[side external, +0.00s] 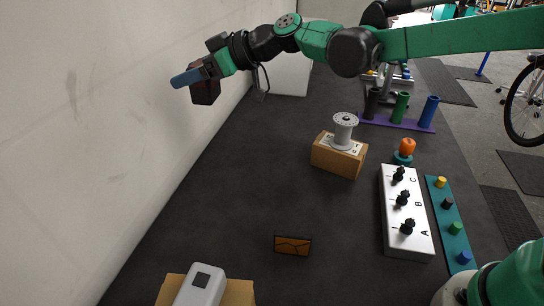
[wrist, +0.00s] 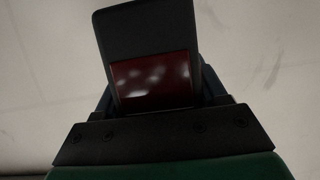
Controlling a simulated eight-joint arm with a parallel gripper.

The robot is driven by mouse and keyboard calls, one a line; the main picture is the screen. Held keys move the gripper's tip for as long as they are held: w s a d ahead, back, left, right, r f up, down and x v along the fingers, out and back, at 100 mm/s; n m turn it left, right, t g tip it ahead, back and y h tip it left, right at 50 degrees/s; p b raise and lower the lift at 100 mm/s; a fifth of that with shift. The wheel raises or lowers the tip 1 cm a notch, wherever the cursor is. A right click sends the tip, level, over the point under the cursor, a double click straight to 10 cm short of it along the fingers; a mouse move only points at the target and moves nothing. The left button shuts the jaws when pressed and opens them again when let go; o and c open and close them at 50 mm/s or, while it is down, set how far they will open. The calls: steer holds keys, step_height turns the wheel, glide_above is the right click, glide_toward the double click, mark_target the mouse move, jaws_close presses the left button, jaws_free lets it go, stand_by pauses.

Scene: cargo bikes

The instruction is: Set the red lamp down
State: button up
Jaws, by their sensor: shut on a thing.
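The red lamp has a dark, boxy body and a glossy dark red lens (wrist: 152,82). In the side external view the lamp (side external: 207,93) is a small dark reddish block at the upper left, in front of the pale wall and well above the bench. My gripper (side external: 192,78), with blue fingers, is shut on it. In the wrist view the lamp stands out past the gripper's black mount, and the fingers are mostly hidden behind it. The lamp's underside is not clear in either view.
The dark bench (side external: 240,180) has wide free room at left and centre. On it are a wooden block with a spool (side external: 344,130), a white switch box (side external: 405,215), an orange-brown panel (side external: 292,245), a peg strip (side external: 452,225), a tube rack (side external: 398,123) and a grey device (side external: 201,287).

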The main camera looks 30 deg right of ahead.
steer(key=s+a+n+g+y, duration=0.3)
steer(key=s+a+n+g, duration=0.2)
steer(key=s+n+g, duration=0.65)
steer(key=f+m+t, duration=0.1)
steer(key=f, duration=0.4)
steer(key=s+f+m, duration=0.1)
steer(key=f, duration=0.4)
steer(key=s+f+m+t, duration=0.1)
steer(key=f, duration=0.4)
steer(key=shift+s+a+t, duration=0.1)
steer(key=shift+s+t, duration=0.1)
steer(key=shift+t, duration=0.15)
steer(key=shift+f, duration=2.2)
steer(key=shift+f, duration=0.1)
steer(key=o, duration=1.3)
